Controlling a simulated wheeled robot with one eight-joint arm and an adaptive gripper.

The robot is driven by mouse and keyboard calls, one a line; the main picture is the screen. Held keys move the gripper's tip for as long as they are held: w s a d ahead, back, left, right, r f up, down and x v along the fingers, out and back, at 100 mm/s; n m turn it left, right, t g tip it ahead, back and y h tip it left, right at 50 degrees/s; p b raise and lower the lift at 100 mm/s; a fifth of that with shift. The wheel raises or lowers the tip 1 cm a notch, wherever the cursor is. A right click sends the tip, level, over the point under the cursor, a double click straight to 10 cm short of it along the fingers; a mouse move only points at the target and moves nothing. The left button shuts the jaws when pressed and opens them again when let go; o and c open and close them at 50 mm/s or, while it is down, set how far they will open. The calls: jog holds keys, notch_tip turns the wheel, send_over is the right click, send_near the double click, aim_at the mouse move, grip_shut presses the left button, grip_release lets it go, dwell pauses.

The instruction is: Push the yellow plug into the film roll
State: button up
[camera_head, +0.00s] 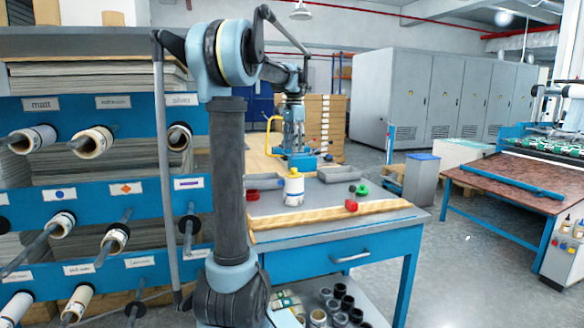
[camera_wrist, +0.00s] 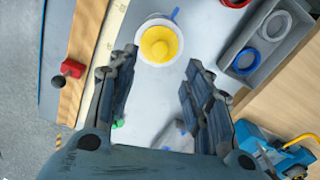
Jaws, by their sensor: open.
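The white film roll (camera_head: 294,190) stands upright on the grey workbench. The yellow plug (camera_head: 293,172) is at its top end. In the wrist view the yellow plug (camera_wrist: 160,44) appears as a round yellow shape inside the white rim of the film roll (camera_wrist: 139,46). How deep the plug sits cannot be told. My gripper (camera_wrist: 157,66) is open and empty, with its two dark fingers apart. The fingertips are on either side of the view just below the roll, and no contact with it shows. In the head view my fingers are hard to make out against the blue equipment behind.
A red block (camera_head: 351,205) and green part (camera_head: 361,190) lie right of the roll. Grey trays (camera_head: 343,174) stand behind; one in the wrist view (camera_wrist: 291,52) holds blue and white rings. A wooden strip (camera_head: 330,214) runs along the front edge. A blue device (camera_wrist: 262,142) stands nearby.

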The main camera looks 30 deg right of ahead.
aim_at(293, 169)
notch_tip(293, 169, down, 9)
jog(key=shift+r, duration=0.15)
dwell(0.4)
grip_shut()
jog(key=shift+s+a+f, duration=0.1)
jog(key=shift+f, duration=0.55)
dwell(0.4)
grip_release()
notch_tip(293, 169, up, 12)
dwell(0.7)
